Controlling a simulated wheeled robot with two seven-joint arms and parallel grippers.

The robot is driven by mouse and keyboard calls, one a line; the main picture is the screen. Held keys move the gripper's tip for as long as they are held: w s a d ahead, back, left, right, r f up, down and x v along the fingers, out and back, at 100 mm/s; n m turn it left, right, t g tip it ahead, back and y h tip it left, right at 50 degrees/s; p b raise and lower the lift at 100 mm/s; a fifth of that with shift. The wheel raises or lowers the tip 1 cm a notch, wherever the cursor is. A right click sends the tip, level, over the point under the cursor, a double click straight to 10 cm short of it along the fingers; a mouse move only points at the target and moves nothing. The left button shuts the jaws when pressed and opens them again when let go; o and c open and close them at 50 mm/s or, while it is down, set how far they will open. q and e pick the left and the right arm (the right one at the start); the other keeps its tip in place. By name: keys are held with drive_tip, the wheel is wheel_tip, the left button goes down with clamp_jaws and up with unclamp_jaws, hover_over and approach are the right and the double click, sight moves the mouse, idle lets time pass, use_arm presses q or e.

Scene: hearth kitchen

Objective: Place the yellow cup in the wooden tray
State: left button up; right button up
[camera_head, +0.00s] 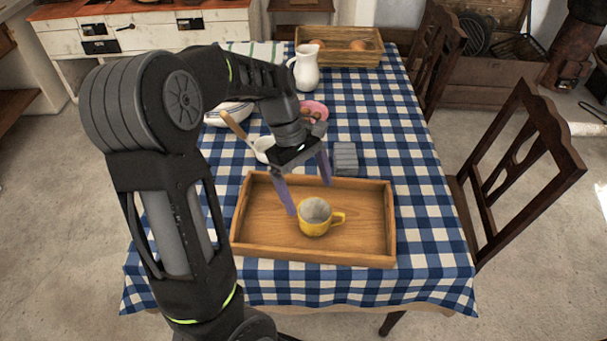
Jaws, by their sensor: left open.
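The yellow cup (318,227) stands upright in the wooden tray (370,203), near the middle of its front half. Its handle points right and its pale inside shows from above. The tray lies on the checked tablecloth near the table's front edge. My left gripper (308,197) reaches in from the left above the tray. Its two purple fingers are spread wide and hold nothing. The left finger's tip shows just beside the cup's upper left; I cannot tell whether it touches. My right gripper is not in view.
Behind the tray are a grey ribbed block (345,158), a white pot (262,148) with a wooden spoon, and a pink plate (318,108). A white pitcher (306,68) and wooden crate (345,55) stand farther back. A chair (525,160) stands right.

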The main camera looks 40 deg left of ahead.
use_arm(q)
drive_tip(key=shift+v, duration=2.05)
